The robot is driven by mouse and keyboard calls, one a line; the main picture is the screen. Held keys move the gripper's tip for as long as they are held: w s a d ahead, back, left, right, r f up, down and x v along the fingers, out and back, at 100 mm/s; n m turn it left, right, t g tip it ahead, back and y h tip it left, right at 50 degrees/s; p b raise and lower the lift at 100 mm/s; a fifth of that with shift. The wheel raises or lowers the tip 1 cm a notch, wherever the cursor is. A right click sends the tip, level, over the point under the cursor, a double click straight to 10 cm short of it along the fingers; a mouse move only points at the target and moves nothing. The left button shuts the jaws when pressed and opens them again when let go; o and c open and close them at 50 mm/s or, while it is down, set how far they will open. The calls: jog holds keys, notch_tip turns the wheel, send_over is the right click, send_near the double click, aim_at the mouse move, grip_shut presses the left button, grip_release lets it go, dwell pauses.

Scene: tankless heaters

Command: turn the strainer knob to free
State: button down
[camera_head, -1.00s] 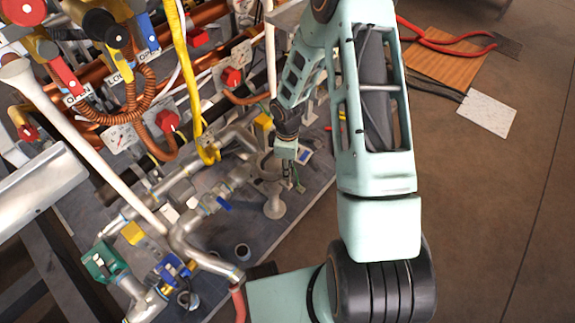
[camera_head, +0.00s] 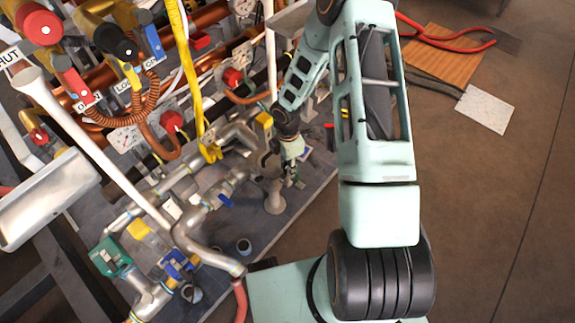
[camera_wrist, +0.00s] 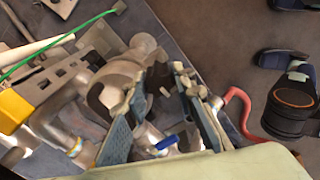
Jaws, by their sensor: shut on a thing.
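In the head view, my gripper (camera_head: 290,178) is low at the right end of the grey metal pipework, by the strainer (camera_head: 268,160). Its fingers are small there, and my arm partly covers the area. In the wrist view, the two blue-padded fingers of my gripper (camera_wrist: 165,90) stand apart, with grey metal of the strainer body (camera_wrist: 122,75) beside and behind them. The gripper is shut on the strainer knob, which is mostly hidden by the fingers, so its angle cannot be told.
Yellow hose (camera_head: 184,60) and copper pipes crowd the upper left.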

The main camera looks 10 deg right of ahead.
dwell(0.4)
jog(key=c, duration=1.6)
grip_release()
jog(key=shift+r, duration=0.1)
notch_tip(320, 180, up, 12)
jog(key=shift+f, duration=0.1)
jog(key=shift+d, duration=0.1)
